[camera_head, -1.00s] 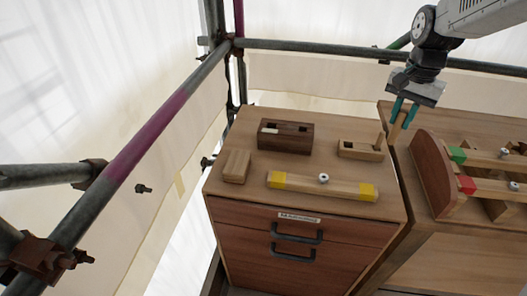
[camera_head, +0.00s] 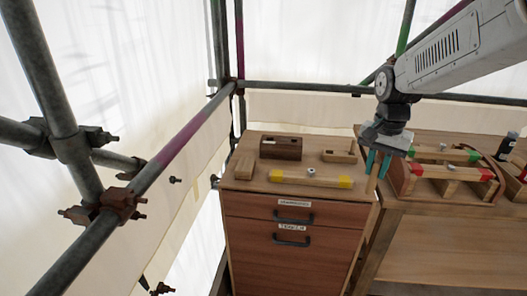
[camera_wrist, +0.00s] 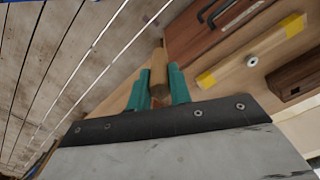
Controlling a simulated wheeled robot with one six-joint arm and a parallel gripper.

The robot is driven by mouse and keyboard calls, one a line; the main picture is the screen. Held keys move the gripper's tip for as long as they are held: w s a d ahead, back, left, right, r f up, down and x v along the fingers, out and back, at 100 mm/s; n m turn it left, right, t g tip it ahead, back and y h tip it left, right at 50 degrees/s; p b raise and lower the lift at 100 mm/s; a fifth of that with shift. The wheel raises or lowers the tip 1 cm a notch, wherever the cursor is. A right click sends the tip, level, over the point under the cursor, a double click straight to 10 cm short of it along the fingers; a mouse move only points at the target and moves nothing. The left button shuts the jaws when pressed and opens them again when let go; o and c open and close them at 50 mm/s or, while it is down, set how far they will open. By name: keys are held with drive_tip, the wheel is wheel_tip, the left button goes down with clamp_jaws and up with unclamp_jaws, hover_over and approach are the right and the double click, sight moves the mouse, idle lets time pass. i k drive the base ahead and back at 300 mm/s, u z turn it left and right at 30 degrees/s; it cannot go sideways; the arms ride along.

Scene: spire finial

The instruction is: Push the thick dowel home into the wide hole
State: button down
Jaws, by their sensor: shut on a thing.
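My gripper (camera_head: 378,163) is at the right edge of the drawer cabinet, in front of the gap beside the bench. Its teal fingers are shut on a light wooden dowel (camera_wrist: 159,72), which sticks out past the fingertips in the wrist view. In the head view the dowel hangs roughly upright between the fingers. A dark wooden block (camera_head: 280,149) with an opening stands at the back of the cabinet top. A light wooden block (camera_head: 335,157) with a slot stands right of it, with a peg upright at its right end. I cannot tell which opening is the wide hole.
A bar with yellow ends (camera_head: 311,178) and a knob lies along the cabinet's front; it also shows in the wrist view (camera_wrist: 232,70). A plain block (camera_head: 244,168) stands at the left. A rack with green and red-ended bars (camera_head: 445,171) is on the right bench. Scaffold pipes surround the left.

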sight(269, 148)
drive_tip(key=u, duration=0.55)
drive_tip(key=i, duration=1.4)
drive_tip(key=z, duration=0.1)
